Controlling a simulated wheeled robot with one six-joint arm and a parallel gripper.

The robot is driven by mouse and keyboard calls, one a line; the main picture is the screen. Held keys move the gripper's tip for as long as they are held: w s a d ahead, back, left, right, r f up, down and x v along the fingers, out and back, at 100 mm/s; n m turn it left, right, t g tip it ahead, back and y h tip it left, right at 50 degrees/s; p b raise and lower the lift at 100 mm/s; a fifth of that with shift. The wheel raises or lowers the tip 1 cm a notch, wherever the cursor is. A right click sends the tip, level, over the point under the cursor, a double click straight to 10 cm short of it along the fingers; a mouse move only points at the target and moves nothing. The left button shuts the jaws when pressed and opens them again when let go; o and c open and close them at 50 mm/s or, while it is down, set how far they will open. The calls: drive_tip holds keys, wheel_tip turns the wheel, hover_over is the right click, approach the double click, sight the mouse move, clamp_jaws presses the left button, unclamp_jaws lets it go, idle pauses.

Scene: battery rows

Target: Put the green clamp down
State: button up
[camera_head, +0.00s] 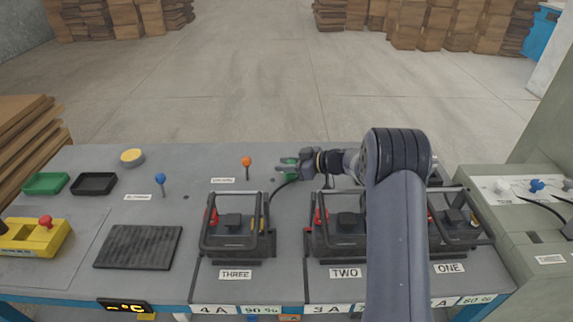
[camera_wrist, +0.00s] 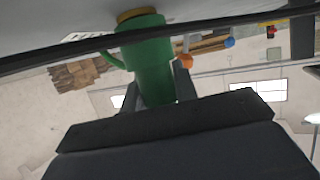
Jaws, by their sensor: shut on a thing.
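My gripper (camera_head: 288,165) is shut on the green clamp (camera_head: 287,161), behind battery THREE and to the right of the orange-topped post. In the wrist view the green clamp (camera_wrist: 147,62) sits between the two fingers, with a dark cable crossing close by. In the head view a dark cable runs from the clamp down toward battery THREE (camera_head: 235,247). My arm hides part of battery TWO (camera_head: 340,247) and the space between it and battery ONE (camera_head: 457,245). I cannot tell whether the clamp touches the bench.
The grey bench (camera_head: 205,165) also holds an orange-topped post (camera_head: 246,164), a blue-topped post (camera_head: 160,181), a black ribbed mat (camera_head: 139,247), a green tray (camera_head: 46,183), a black tray (camera_head: 93,183) and a yellow device (camera_head: 38,238). A grey-green cabinet (camera_head: 535,235) stands at the right.

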drive_tip(key=shift+f, duration=0.1)
drive_tip(key=o, duration=1)
drive_tip(key=v, duration=1.2)
